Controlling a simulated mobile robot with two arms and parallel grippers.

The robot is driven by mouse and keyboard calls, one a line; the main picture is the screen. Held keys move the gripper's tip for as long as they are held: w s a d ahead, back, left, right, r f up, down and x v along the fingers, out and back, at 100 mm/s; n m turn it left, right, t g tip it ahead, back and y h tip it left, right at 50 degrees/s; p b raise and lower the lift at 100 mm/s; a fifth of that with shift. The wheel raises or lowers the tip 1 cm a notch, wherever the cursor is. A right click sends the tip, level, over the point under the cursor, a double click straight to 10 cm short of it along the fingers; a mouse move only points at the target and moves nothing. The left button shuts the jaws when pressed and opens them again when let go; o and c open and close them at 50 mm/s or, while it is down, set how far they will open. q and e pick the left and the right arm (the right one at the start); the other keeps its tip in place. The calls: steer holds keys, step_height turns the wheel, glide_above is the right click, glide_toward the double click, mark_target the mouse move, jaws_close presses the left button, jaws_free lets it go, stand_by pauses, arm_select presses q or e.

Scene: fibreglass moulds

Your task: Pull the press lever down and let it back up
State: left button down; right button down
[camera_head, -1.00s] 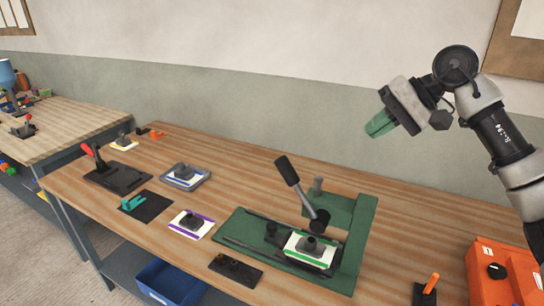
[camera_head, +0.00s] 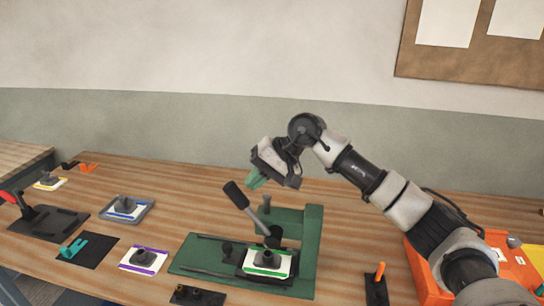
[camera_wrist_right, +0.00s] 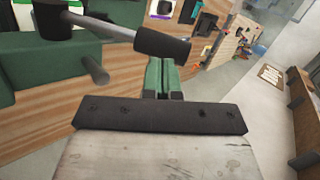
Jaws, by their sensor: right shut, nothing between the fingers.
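The press lever (camera_head: 247,206) has a black grip on a grey rod and stands raised, tilted up to the left, over the green press (camera_head: 312,245). In the right wrist view the lever's black grip (camera_wrist_right: 163,46) lies just beyond my fingertips. My right gripper (camera_head: 255,181) is shut and empty, a little above and to the right of the lever grip. Its green fingers (camera_wrist_right: 162,75) show pressed together in the right wrist view. A white plate with green edges and a dark knob (camera_head: 267,262) sits on the press bed. My left gripper is out of view.
A purple-edged plate (camera_head: 143,259), a blue-edged piece on a grey tray (camera_head: 126,208) and a red-handled fixture (camera_head: 45,222) stand left of the press. An orange box (camera_head: 425,270) is at the right. Bare wood lies behind the press.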

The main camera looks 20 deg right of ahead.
steer(key=shift+p+x, duration=0.3)
steer(key=shift+x, duration=0.55)
steer(key=shift+w+a, duration=0.1)
